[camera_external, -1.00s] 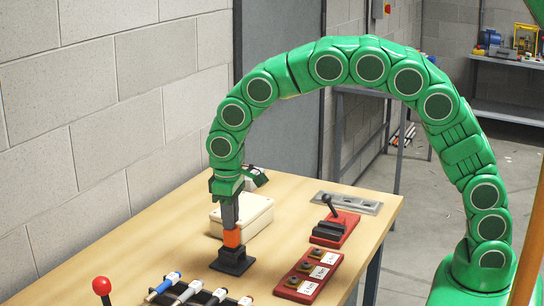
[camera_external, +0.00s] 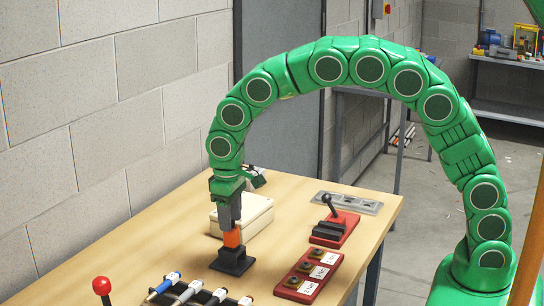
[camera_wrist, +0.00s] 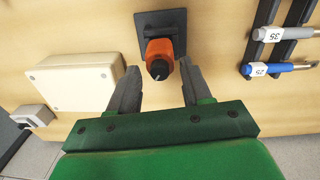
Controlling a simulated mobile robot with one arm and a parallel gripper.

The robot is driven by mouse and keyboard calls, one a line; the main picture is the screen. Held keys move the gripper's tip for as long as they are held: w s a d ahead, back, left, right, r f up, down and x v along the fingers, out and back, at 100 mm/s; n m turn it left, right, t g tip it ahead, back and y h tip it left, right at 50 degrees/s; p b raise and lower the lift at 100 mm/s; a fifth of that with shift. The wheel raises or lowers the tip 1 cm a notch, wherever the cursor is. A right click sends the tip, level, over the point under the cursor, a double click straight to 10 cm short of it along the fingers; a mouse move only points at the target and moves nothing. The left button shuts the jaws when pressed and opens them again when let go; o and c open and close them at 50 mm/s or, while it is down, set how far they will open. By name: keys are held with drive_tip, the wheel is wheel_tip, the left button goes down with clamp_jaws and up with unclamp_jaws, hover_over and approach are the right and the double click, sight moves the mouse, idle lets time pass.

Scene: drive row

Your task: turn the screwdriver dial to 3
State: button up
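The screwdriver (camera_external: 232,238) stands upright in a black square base on the table, with an orange upper part. In the wrist view its orange body (camera_wrist: 159,48) has a dark round end with a small pale mark. Any dial numbers are too small to read. My gripper (camera_external: 230,222) is directly above it, pointing down. In the wrist view the two grey fingers of my gripper (camera_wrist: 161,66) stand apart, one on each side of the orange part. Narrow gaps seem to show beside it. Where the fingertips end in depth is hard to tell.
A cream box (camera_external: 246,214) is close behind my gripper. A rack of blue and grey tools (camera_external: 190,292) lies in front, beside a red knob (camera_external: 101,286). A red panel with several small dials (camera_external: 308,276) and a red-based lever (camera_external: 334,229) are to the right.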

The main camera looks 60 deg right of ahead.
drive_tip(key=shift+r, duration=0.1)
wheel_tip(320, 180, up, 8)
drive_tip(key=shift+a+f, duration=0.15)
drive_tip(key=shift+f, duration=0.1)
idle(0.4)
